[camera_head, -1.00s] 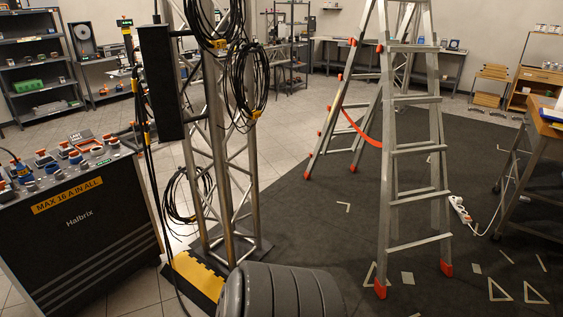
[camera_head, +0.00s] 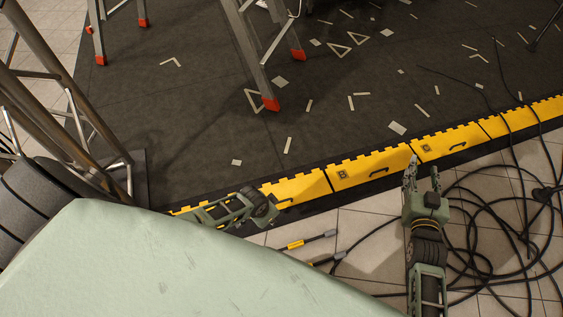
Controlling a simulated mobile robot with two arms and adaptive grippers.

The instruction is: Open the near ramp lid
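The yellow cable ramp runs along the edge of the dark mat, with flat lids that each carry a dark handle. One lid (camera_head: 303,187) is beside my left gripper (camera_head: 263,208), a middle lid (camera_head: 360,168) lies to its right, and another lid (camera_head: 450,138) is beyond my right gripper. All these lids look shut. My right gripper (camera_head: 423,170) is open and empty, its fingers pointing at the ramp's front edge near the join of two lids; I cannot tell if it touches. My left gripper is low at the ramp's left part, its fingers not clear.
Black cables (camera_head: 500,225) lie coiled on the tiles at right. Cable plugs (camera_head: 305,241) lie on the tiles in front of the ramp. A ladder foot (camera_head: 270,103) and tape marks are on the dark mat (camera_head: 200,120). A truss (camera_head: 65,95) stands at left.

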